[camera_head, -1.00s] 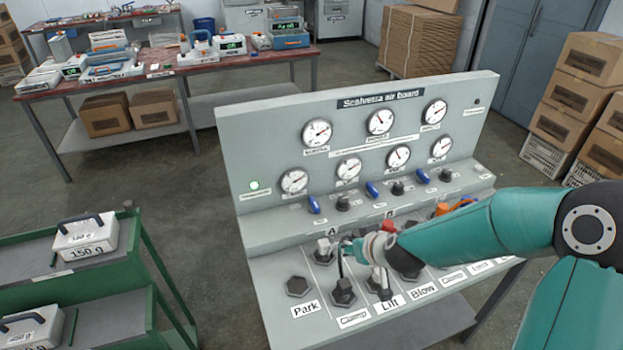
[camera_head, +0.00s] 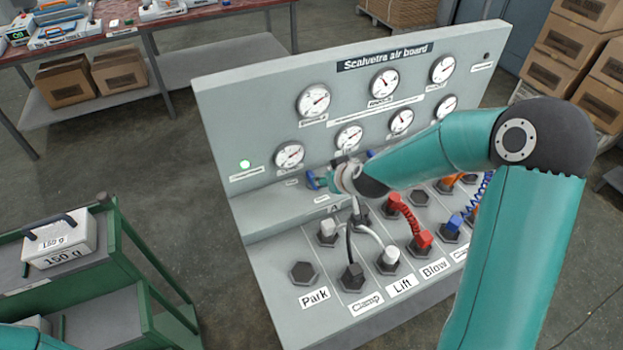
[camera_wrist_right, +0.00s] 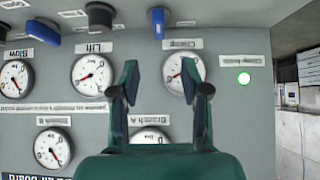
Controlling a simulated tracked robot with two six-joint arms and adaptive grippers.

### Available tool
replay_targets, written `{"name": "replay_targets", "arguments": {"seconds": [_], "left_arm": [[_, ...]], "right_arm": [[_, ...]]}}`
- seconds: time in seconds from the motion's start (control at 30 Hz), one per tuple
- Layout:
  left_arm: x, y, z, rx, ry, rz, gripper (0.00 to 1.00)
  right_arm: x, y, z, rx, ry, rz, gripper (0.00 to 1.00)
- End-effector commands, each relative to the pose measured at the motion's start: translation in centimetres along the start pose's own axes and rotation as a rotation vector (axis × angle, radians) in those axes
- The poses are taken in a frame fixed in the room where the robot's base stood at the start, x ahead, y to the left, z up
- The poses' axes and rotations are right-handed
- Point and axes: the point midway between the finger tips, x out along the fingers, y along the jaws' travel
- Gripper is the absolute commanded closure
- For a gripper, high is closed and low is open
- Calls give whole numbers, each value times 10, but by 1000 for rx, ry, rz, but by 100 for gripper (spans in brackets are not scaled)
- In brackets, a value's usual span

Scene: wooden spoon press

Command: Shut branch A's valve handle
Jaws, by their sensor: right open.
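The leftmost blue valve handle (camera_head: 312,180) is on the grey air board (camera_head: 232,100), below the lower left gauge and above the plate lettered A (camera_head: 333,209). In the right wrist view, which is upside down, the handle (camera_wrist_right: 158,22) hangs beyond the fingertips, between them left to right. My right gripper (camera_head: 326,182) is just right of the handle in the head view, partly hidden by its own wrist. Its two fingers (camera_wrist_right: 158,75) are apart with nothing between them. Contact with the handle cannot be told. My left gripper is out of view.
Several hexagonal ports with white, red and blue plugs and hoses (camera_head: 388,260) fill the sloped front below my right gripper. A black knob (camera_wrist_right: 99,15) and another blue handle (camera_wrist_right: 42,32) are beside the handle. A green-framed cart (camera_head: 110,205) stands left.

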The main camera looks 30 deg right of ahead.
Motion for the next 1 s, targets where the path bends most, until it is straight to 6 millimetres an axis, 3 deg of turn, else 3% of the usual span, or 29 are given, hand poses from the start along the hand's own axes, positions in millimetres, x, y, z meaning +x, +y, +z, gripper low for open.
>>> {"name": "replay_targets", "arguments": {"seconds": [0.3,0.5,0.7,1.0], "left_arm": [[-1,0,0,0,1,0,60],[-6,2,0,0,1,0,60],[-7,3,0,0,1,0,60],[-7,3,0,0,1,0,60]], "right_arm": [[70,3,2,5,-3,4,54],[101,4,1,6,-1,5,54],[117,4,1,5,0,5,54],[120,4,2,5,0,5,54]]}}
